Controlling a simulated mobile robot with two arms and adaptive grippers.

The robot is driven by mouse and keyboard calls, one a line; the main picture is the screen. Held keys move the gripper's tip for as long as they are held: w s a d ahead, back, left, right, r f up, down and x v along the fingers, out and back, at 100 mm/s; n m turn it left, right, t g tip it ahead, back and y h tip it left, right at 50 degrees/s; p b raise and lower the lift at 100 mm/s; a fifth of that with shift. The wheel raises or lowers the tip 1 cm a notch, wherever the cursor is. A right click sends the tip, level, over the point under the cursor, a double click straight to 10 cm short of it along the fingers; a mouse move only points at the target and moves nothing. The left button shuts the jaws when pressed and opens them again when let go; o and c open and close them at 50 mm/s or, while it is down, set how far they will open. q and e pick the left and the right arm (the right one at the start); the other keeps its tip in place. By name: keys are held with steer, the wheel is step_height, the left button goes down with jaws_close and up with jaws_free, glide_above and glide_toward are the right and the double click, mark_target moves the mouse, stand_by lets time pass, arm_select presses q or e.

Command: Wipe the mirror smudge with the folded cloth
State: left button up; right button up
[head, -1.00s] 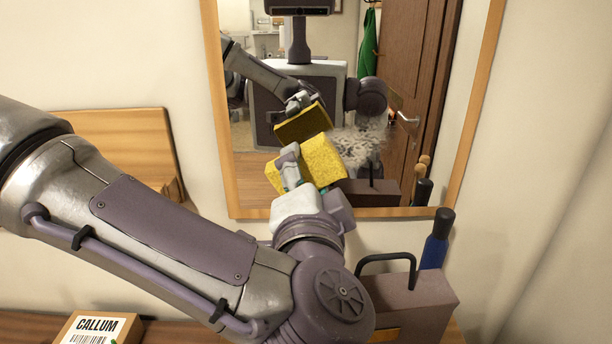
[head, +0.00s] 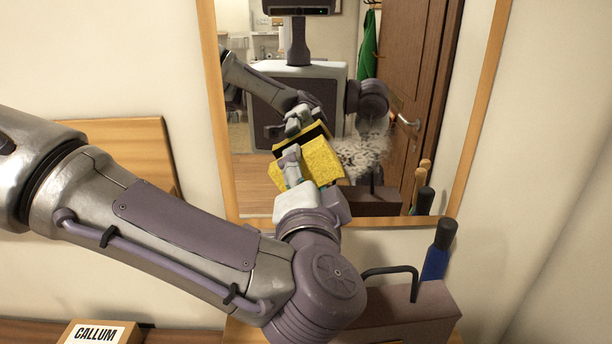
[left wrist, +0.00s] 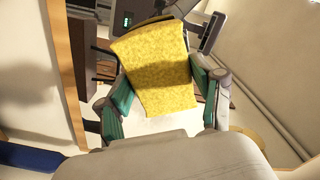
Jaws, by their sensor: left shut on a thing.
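The folded yellow cloth (head: 322,162) is held up by my left gripper (head: 290,167) close in front of the mirror glass. In the left wrist view the cloth (left wrist: 158,75) sits between the two green-padded fingers of the gripper (left wrist: 160,98), which is shut on it. The mirror (head: 208,110) has a wooden frame. A grey, speckled smudge (head: 362,155) shows on the glass just right of the cloth, partly covered by it. I cannot tell whether the cloth touches the glass. My right gripper is not seen directly.
A brown toolbox-like case (head: 415,312) with a black handle stands below the mirror, by a blue, dark-topped bottle (head: 438,250). A box labelled CALLUM (head: 95,333) is at lower left. A wooden board (head: 120,150) leans on the wall at left.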

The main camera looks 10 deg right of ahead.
mark_target(331, 176)
arm_select(q)
steer(key=shift+w, duration=0.35)
steer(key=shift+w+d, duration=0.1)
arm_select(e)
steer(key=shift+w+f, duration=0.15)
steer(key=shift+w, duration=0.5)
arm_select(q)
steer(key=shift+w+b, duration=0.3)
steer(key=shift+w, duration=0.05)
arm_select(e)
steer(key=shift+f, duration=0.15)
arm_select(q)
steer(key=shift+w+d, duration=0.1)
steer(key=shift+w, duration=0.15)
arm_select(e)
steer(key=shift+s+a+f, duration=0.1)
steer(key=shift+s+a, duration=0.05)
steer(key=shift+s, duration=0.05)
